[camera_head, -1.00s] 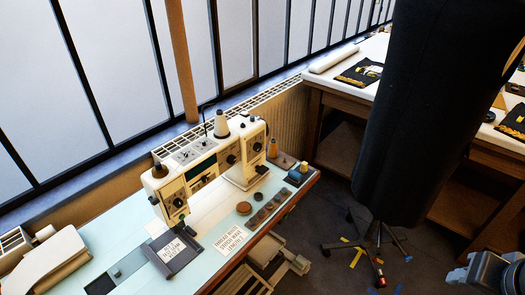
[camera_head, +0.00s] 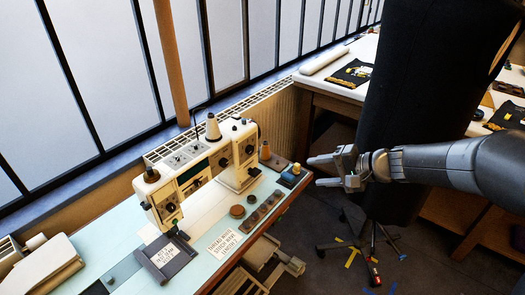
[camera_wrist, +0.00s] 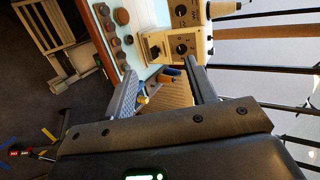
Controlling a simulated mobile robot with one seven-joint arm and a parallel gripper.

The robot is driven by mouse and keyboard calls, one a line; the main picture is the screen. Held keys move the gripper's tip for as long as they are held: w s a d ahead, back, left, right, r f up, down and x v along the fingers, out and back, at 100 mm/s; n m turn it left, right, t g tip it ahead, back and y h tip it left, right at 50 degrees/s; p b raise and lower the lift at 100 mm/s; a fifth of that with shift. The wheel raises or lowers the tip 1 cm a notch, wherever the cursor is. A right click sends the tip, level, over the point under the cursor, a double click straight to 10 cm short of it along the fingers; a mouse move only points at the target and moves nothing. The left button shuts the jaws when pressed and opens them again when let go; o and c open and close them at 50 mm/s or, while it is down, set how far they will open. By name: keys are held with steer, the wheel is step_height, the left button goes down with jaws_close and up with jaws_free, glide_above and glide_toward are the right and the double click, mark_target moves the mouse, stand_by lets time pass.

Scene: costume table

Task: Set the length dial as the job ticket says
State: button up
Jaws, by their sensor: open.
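A cream sewing machine (camera_head: 205,170) stands on a pale blue table by the window. Dark round dials show on its right-hand column (camera_head: 249,150); the wrist view shows two dark dials on the machine's face (camera_wrist: 181,48). I cannot tell which is the length dial. A white job ticket (camera_head: 229,243) with printed lines lies on the table in front; its text is only partly legible. My gripper (camera_head: 318,171) is open and empty, in the air to the right of the machine and beyond the table's right end, pointing left toward it. It also shows in the wrist view (camera_wrist: 162,85).
Several bobbins sit in a brown holder (camera_head: 263,209). A black dress form (camera_head: 412,90) stands behind my arm.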

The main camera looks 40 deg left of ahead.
steer(key=w+a+f+m+y, duration=0.1)
steer(key=w+a+f+y, duration=0.15)
steer(key=a, duration=0.25)
steer(key=w+a+f+m+y, duration=0.1)
steer(key=w+a+f, duration=0.15)
steer(key=a, duration=0.35)
steer(key=m+t+y, duration=0.2)
steer(key=m+y, duration=0.1)
steer(key=m, duration=0.1)
glide_toward(251, 151)
steer(key=a, duration=0.8)
steer(key=shift+w+r, duration=0.1)
steer(key=shift+w, duration=0.1)
steer(key=shift+c, duration=0.2)
steer(key=c, duration=0.9)
